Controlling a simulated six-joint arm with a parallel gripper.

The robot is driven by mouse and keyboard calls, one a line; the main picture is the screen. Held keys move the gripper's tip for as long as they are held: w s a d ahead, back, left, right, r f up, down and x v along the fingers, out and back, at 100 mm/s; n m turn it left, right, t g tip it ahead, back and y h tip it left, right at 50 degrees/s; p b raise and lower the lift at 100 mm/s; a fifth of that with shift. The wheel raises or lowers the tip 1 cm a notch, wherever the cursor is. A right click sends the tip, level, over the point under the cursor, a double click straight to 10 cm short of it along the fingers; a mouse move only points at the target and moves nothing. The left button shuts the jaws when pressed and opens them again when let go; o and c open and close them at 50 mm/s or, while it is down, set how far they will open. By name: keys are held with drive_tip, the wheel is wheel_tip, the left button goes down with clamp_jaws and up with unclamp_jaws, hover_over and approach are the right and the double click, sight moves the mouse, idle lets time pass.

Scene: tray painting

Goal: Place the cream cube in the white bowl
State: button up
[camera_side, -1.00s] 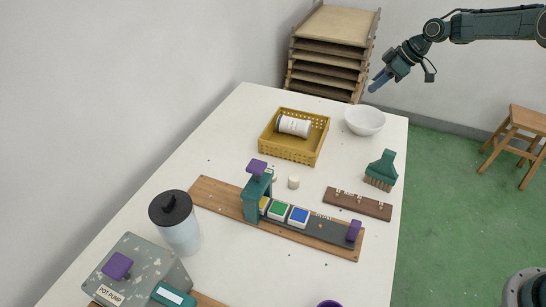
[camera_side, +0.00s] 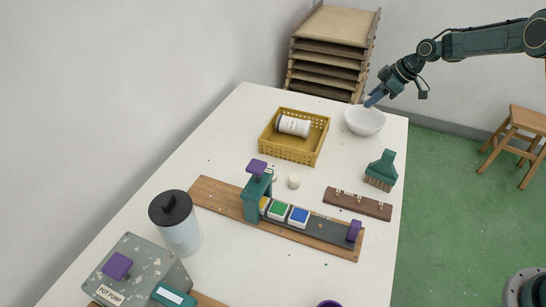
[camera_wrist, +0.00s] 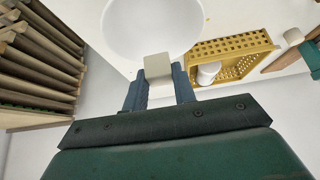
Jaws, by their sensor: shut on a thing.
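The cream cube (camera_wrist: 158,68) is between my gripper's blue fingertips in the wrist view. My gripper (camera_side: 372,101) is shut on it, and the cube is hard to make out in the side view. The white bowl (camera_side: 365,121) stands at the far right corner of the table. My gripper is above the bowl's rim, on its far side. In the wrist view the bowl (camera_wrist: 150,25) lies just beyond the cube, and the cube overlaps the picture of its near rim.
A yellow crate (camera_side: 291,154) holding a white jar (camera_side: 293,126) stands left of the bowl. A teal brush (camera_side: 381,171) is nearer the camera. A wooden rack (camera_side: 330,50) stands behind the table. A teal stand with coloured buttons (camera_side: 281,210) is mid-table.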

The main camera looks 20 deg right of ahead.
sight(369, 112)
drive_tip(key=shift+f, duration=2.9)
drive_tip(key=o, duration=1)
drive_tip(key=shift+r, duration=0.15)
drive_tip(key=shift+r, duration=3.3)
drive_tip(key=shift+r, duration=0.1)
